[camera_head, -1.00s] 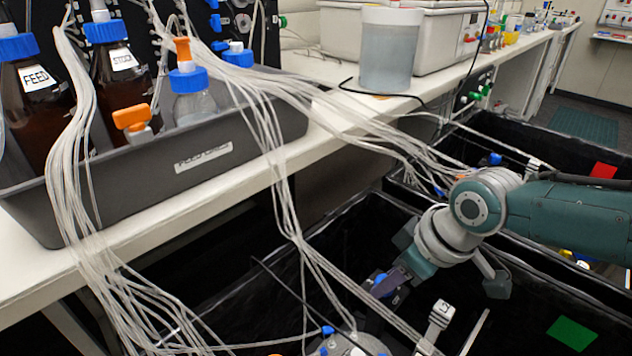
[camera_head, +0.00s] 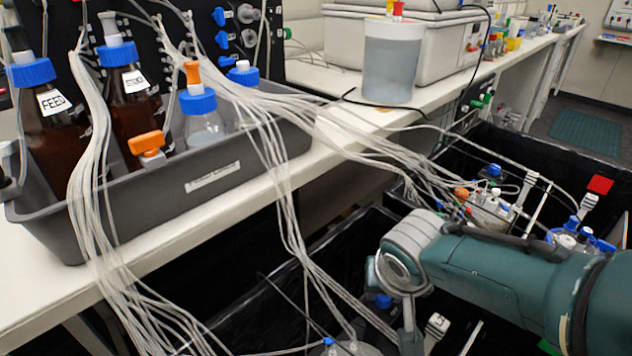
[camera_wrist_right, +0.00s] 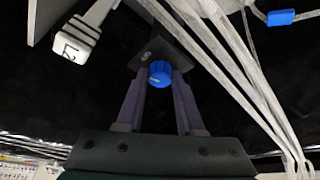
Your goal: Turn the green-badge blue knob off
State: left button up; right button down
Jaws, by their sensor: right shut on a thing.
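My right gripper (camera_wrist_right: 160,90) is shut on a blue knob (camera_wrist_right: 160,73) in the right wrist view, one dark finger on each side. The knob sits against a small dark plate. In the head view, a blue knob (camera_head: 383,300) shows just below my right wrist, inside the front black tub. My right fingers are mostly hidden there by my own arm. A green badge (camera_head: 548,347) shows only as a sliver at the tub's right, past my arm. My left gripper is not in view.
White tubes (camera_head: 285,190) hang from the bench into the front tub, and more (camera_wrist_right: 235,75) run close right of my gripper. A white tagged clip (camera_wrist_right: 76,40) is at the left. The tub behind has a red badge (camera_head: 600,184). A grey tray of bottles (camera_head: 110,220) stands on the bench.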

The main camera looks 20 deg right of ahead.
jog(key=shift+w+a+m+h+b, duration=0.1)
jog(key=shift+m+h+b, duration=0.3)
jog(key=shift+m, duration=0.7)
jog(key=shift+g, duration=0.3)
jog(key=c, duration=0.5)
grip_release()
jog(key=shift+p+v, duration=3.75)
jog(key=shift+v, duration=1.25)
